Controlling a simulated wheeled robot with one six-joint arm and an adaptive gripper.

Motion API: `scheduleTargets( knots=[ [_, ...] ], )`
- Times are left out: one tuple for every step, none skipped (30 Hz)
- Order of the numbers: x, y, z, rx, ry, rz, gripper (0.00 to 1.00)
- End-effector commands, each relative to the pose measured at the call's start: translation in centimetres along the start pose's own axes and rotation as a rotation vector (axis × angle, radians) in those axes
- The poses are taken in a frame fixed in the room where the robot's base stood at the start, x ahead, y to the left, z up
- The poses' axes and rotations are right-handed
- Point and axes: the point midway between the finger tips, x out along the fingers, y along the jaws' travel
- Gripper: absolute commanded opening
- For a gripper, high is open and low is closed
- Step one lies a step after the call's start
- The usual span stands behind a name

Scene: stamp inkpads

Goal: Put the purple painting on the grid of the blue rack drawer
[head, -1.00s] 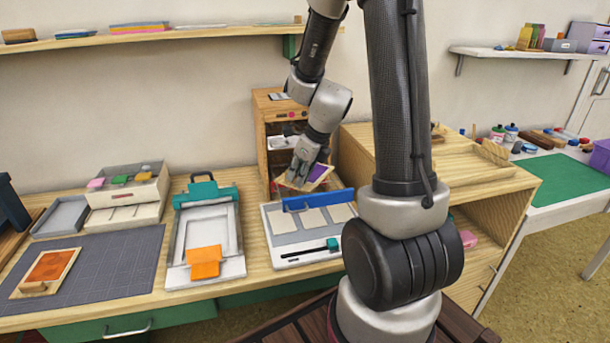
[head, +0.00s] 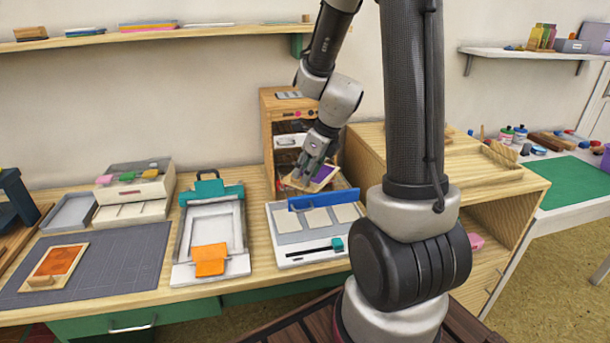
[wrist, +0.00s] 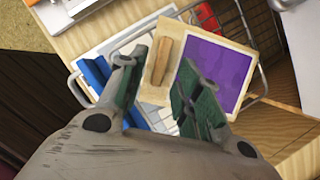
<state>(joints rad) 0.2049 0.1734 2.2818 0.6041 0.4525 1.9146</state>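The purple painting (head: 325,173) is a wooden-framed board with a purple panel and a wooden handle block. It lies over a wire grid drawer pulled out of the wooden rack cabinet (head: 267,125). In the wrist view the purple painting (wrist: 215,72) overlaps the drawer's wire frame (wrist: 244,25), with its handle (wrist: 160,62) just beyond my fingertips. My gripper (head: 309,175) is at the painting's handle end. In the wrist view my gripper (wrist: 155,88) has its fingers apart, with a clear gap to the handle. Whether the painting lies fully flat on the grid is hard to tell.
A white board with a blue bar (head: 320,200) stands in front of the drawer, close below my gripper. A wooden box unit (head: 440,160) is to the right. A press with an orange sheet (head: 210,260) and a dark mat with an orange painting (head: 58,262) are left.

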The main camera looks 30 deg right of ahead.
Motion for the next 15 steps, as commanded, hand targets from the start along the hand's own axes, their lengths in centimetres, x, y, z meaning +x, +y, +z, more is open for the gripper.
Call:
scheduleTargets(
  knots=[
    [-1.1, -0.1, 0.1, -0.001, -0.004, -0.005, 0.34],
    [-1.9, -0.1, 0.1, -0.002, -0.005, -0.004, 0.34],
    [-2.8, -0.1, 0.1, -0.001, -0.005, -0.005, 0.34],
    [-3.5, -0.1, 0.1, -0.001, -0.004, -0.005, 0.34],
    [-4.2, -0.1, 0.1, 0.000, -0.005, -0.006, 0.34],
    [-5.1, -0.1, 0.1, -0.001, -0.004, -0.005, 0.34],
    [-5.8, -0.1, 0.1, 0.000, -0.004, -0.005, 0.34],
    [-6.4, -0.1, 0.1, -0.001, -0.004, -0.005, 0.34],
    [-7.2, -0.1, 0.1, -0.001, -0.003, -0.004, 0.34],
    [-7.7, -0.1, 0.1, 0.000, -0.003, -0.005, 0.34],
    [-8.2, -0.1, 0.0, 0.000, -0.003, -0.004, 0.34],
    [-8.8, -0.1, 0.1, 0.000, -0.003, -0.004, 0.34],
    [-9.1, -0.1, 0.0, 0.000, -0.002, -0.004, 0.34],
    [-9.4, -0.1, 0.0, 0.000, -0.001, -0.003, 0.34],
    [-9.8, 0.0, 0.0, -0.001, -0.002, -0.003, 0.34]
  ],
)
